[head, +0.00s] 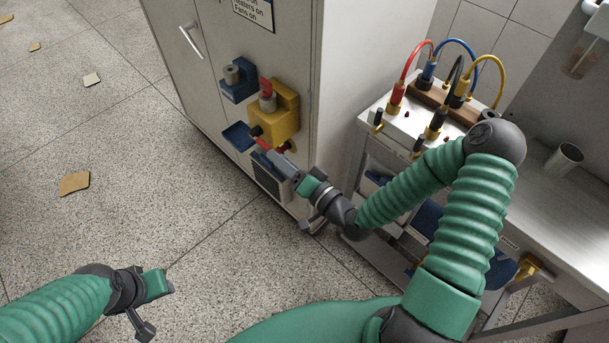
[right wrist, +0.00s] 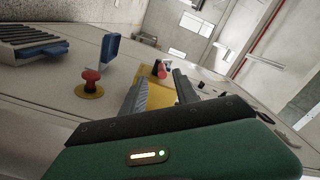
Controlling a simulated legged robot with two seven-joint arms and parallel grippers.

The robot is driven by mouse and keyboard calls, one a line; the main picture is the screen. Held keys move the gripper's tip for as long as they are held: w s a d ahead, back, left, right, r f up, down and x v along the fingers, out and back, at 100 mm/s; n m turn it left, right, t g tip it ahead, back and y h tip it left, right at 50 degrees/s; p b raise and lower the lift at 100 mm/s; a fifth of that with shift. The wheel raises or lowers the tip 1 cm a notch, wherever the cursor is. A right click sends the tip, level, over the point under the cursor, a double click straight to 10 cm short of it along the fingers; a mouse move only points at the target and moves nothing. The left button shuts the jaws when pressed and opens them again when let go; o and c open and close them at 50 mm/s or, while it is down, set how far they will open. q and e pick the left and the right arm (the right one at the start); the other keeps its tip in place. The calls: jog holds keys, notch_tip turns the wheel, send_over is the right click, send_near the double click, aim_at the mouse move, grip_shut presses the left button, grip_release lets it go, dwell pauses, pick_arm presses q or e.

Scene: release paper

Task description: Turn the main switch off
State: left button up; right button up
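A yellow switch box (head: 283,112) with a red handle (head: 265,87) and a grey cylinder is on the front of the grey cabinet. I take it as the main switch. My right gripper (head: 272,158) is just below the box, close to the cabinet front. The red handle (right wrist: 160,68) shows past the fingertips. Whether a finger touches the box I cannot tell. My left gripper (head: 160,287) is low at left, away from the cabinet; its fingers are hardly visible.
A red mushroom button (right wrist: 90,80) on a yellow base and a blue part (right wrist: 110,48) are beside the gripper. A metal bench (head: 535,175) with coloured cables (head: 437,62) stands right of the cabinet.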

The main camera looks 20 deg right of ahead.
jog(key=p+v, duration=0.5)
jog(key=v, duration=0.6)
jog(key=shift+p, duration=0.35)
